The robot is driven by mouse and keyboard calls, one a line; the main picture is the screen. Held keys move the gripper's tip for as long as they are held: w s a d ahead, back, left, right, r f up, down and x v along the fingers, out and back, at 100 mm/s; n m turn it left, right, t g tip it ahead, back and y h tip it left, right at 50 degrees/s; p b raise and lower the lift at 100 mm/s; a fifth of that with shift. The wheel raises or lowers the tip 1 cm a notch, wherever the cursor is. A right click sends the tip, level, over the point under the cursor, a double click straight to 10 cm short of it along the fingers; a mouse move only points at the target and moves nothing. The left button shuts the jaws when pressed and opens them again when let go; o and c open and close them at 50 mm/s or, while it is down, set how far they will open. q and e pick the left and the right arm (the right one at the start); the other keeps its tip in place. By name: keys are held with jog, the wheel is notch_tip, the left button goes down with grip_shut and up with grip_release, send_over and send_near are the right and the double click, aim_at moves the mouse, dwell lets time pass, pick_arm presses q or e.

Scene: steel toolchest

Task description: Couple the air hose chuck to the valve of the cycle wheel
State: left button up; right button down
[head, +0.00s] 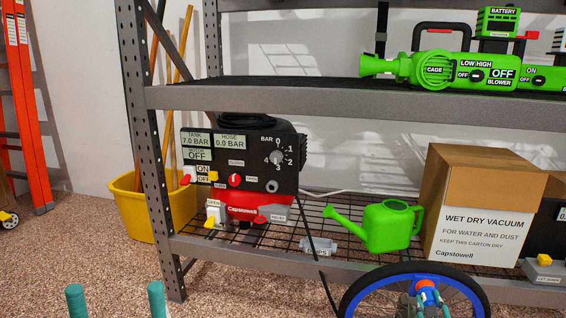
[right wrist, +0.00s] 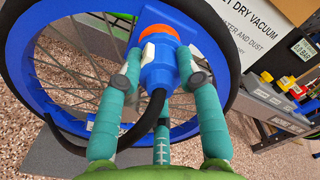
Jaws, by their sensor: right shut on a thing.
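The cycle wheel (head: 351,301), with a black tyre and blue rim, stands at the bottom right of the head view. Its rim (right wrist: 38,100) and spokes fill much of the right wrist view. My right gripper (right wrist: 160,72) is shut on the air hose chuck (right wrist: 157,50), a blue body with an orange end. I cannot make out the valve. My left gripper (head: 116,298) shows two separated teal fingertips, open and empty, at the bottom left.
A compressor (head: 262,165) on the lower shelf reads tank 7.0 bar and hose 0.0 bar; its hose hangs over the shelf edge. A green watering can (head: 388,228) and a vacuum carton (head: 480,210) stand behind the wheel. A yellow bucket (head: 150,215) is left.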

jog(key=c, duration=0.8)
grip_release()
jog(key=shift+w, duration=0.1)
jog(key=shift+o, duration=0.2)
jog(key=p+v, duration=0.3)
jog(key=v, duration=0.6)
